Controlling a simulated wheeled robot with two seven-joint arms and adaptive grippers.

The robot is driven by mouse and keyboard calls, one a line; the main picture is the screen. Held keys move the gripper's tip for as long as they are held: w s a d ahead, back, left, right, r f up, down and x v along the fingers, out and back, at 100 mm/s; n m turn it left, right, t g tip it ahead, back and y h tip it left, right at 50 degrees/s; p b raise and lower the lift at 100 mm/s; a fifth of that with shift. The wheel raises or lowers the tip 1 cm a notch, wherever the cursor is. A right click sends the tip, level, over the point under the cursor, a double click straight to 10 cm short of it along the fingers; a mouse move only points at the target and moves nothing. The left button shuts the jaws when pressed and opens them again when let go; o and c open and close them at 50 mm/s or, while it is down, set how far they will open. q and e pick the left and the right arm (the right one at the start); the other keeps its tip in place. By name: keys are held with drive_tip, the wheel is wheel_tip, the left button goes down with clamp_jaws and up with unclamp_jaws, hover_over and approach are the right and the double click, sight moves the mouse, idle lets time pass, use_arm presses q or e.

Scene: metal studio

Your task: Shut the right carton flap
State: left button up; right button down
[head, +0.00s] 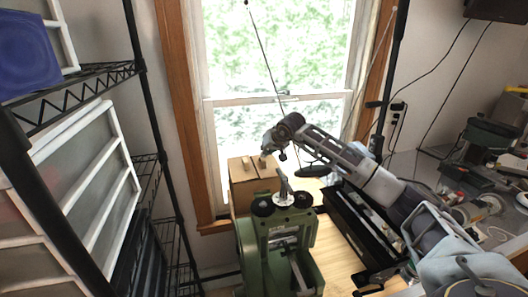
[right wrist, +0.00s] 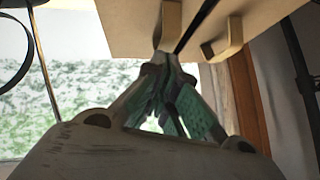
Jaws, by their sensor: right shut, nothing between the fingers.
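The brown carton (head: 242,195) stands in front of the window, beyond a green machine that hides part of it. Its two top flaps look close to flat, each with a small tan handle. In the right wrist view a narrow dark gap runs between the flap on the picture's left (right wrist: 125,22) and the flap on the right (right wrist: 262,18). My right gripper (head: 268,150) is at the carton's top, by the right flap's handle. In the right wrist view its closed fingertips (right wrist: 168,62) are beside or touching that handle (right wrist: 169,28); contact is unclear. My left gripper is not in view.
The green machine (head: 250,235) with black knobs stands close in front of the carton. A black shelf rack (head: 140,66) with bins lines the left. A long black case (head: 352,228) lies on the wooden bench under my right arm. The right counter is cluttered.

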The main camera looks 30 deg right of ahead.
drive_tip(key=shift+s+d+r, duration=0.1)
drive_tip(key=shift+d+r, duration=0.1)
drive_tip(key=shift+d, duration=0.25)
drive_tip(key=v, duration=1.2)
idle(0.5)
idle(0.4)
